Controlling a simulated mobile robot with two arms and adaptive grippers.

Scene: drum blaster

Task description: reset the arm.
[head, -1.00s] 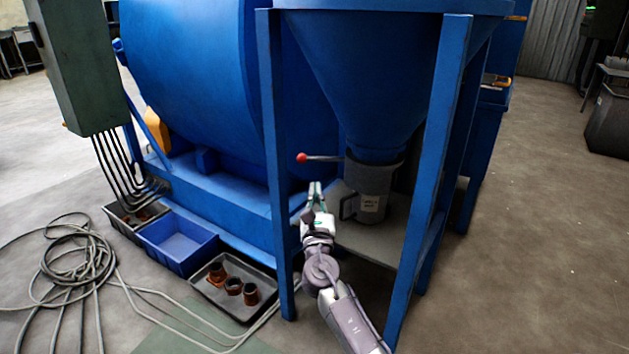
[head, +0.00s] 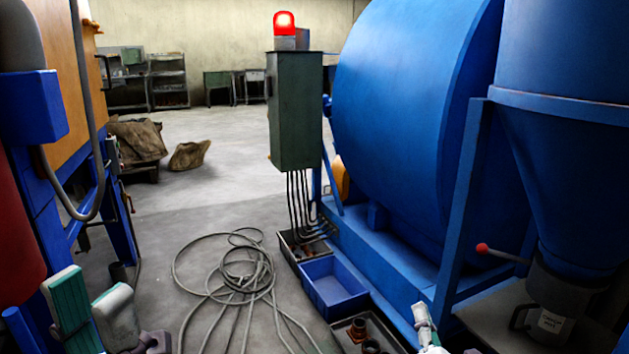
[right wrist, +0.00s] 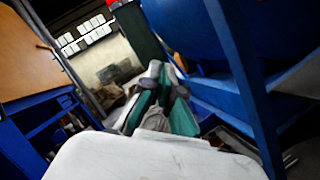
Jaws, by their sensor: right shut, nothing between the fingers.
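My right gripper (head: 421,312) is at the bottom edge of the head view, in front of the blue hopper stand's left leg. Its fingers are shut with nothing between them. In the right wrist view its green-padded fingers (right wrist: 160,90) lie close together, pointing toward the cabinet and far wall. My left gripper (head: 90,295) is at the bottom left of the head view, with its two fingers apart and nothing seen between them. Most of both arms is out of the head view.
The blue drum machine (head: 410,120) and hopper (head: 575,170) fill the right side, with a jug (head: 551,320) under the hopper. A blue bin (head: 333,287), a tray of rusty parts (head: 345,328) and coiled cable (head: 240,280) lie on the floor. A green cabinet (head: 294,110) stands behind.

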